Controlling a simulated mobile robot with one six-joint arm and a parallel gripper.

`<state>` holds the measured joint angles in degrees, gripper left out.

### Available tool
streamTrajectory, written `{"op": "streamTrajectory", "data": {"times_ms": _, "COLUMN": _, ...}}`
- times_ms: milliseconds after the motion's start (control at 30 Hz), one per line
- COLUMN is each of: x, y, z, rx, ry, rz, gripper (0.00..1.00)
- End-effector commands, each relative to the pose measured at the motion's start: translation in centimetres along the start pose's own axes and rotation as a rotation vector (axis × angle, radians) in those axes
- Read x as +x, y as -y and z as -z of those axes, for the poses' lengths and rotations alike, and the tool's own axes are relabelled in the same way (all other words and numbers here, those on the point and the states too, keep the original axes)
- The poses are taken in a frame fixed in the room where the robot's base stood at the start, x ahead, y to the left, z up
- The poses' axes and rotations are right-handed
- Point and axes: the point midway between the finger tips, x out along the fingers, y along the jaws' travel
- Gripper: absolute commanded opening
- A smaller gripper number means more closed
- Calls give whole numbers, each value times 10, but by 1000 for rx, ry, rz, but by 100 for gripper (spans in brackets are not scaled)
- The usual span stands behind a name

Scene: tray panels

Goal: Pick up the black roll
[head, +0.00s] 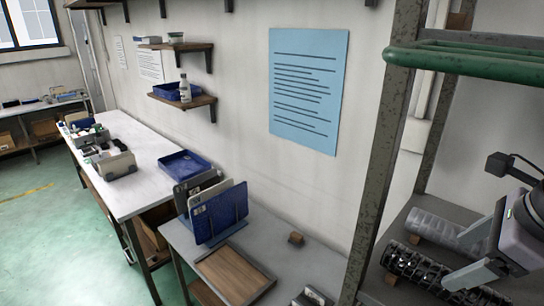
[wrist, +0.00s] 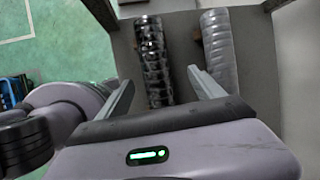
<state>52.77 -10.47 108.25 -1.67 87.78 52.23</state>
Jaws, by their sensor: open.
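The black roll (head: 426,268) is a glossy, ridged cylinder lying on the grey shelf of the rack at the lower right of the head view. In the wrist view the black roll (wrist: 153,62) lies lengthwise, between the two fingertips in the picture. My gripper (head: 454,262) is open, with its fingers over the right part of the roll. In the wrist view my gripper (wrist: 160,78) holds nothing. Its palm hides the roll's near end. I cannot tell how far the fingertips are above the roll.
A clear grey roll (head: 438,228) lies beside the black one, behind it in the head view and to its right in the wrist view (wrist: 219,50). A rusty rack post (head: 385,130) with green rails stands close by. A side table with panels (head: 220,215) is left.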

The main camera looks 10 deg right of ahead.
Motion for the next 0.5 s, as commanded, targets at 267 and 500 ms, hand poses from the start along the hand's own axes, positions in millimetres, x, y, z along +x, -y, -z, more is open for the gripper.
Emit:
{"op": "streamTrajectory", "data": {"times_ms": 267, "x": 40, "y": -2, "z": 6, "rx": 30, "ry": 2, "rz": -2, "gripper": 77}}
{"op": "streamTrajectory", "data": {"times_ms": 500, "x": 74, "y": -6, "z": 7, "rx": 28, "ry": 2, "rz": 0, "gripper": 77}}
